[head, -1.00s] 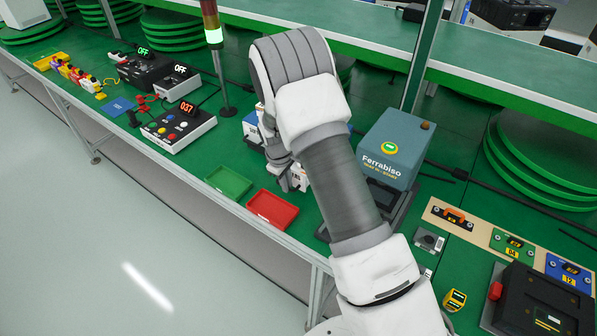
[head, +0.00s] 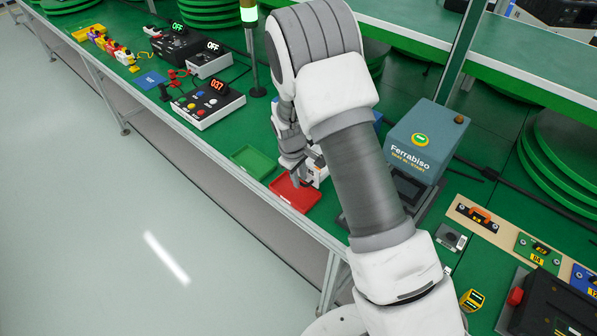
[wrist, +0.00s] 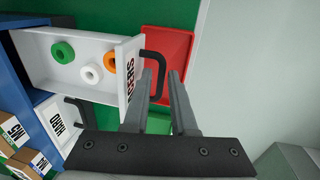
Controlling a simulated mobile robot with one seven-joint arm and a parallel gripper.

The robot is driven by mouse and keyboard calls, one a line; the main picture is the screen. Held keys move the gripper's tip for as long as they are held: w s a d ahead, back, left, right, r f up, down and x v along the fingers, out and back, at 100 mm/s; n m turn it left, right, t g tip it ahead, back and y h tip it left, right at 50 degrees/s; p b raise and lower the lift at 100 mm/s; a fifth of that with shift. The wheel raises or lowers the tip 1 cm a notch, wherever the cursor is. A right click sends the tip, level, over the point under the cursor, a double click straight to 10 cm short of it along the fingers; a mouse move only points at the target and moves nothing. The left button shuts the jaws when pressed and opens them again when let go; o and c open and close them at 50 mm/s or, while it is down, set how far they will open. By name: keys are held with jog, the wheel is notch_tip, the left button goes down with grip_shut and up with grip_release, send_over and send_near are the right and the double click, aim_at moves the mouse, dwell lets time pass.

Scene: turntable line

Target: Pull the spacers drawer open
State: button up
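The spacers drawer (wrist: 85,85) is white and stands well out of a blue cabinet (wrist: 32,75) in the wrist view. Green, white and orange rings lie in it. Part of its front label is hidden. Its black handle (wrist: 157,66) lies between the fingertips of my gripper (wrist: 161,78), which look closed around its bar; the exact contact is hard to see.
A red tray (wrist: 178,45) lies under the drawer's front. A green tray (head: 254,161) is beside it. Another white drawer (wrist: 58,127) with a black handle sits beside the spacers drawer. The table's front edge and open floor are close by.

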notch_tip(320, 180, up, 17)
jog(key=s+a, duration=0.2)
jog(key=shift+s+r, duration=0.1)
dwell(0.6)
jog(key=s+d+r+m+t+y, duration=0.1)
jog(key=s+d+r+m, duration=0.15)
jog(key=s+r, duration=0.35)
jog(key=s+d+r+m+t, duration=0.1)
jog(key=s+d+r+m, duration=0.1)
jog(key=s+d+r, duration=0.35)
jog(key=s+d+r+m+t, duration=0.1)
jog(key=s+r+m, duration=0.1)
jog(key=s, duration=0.5)
jog(key=s+d+r+m+t, duration=0.1)
jog(key=s+d+r+m, duration=0.1)
jog(key=s, duration=0.5)
jog(key=shift+s+d+r+m, duration=0.15)
jog(key=shift+d+r+m, duration=0.2)
jog(key=shift+r, duration=0.25)
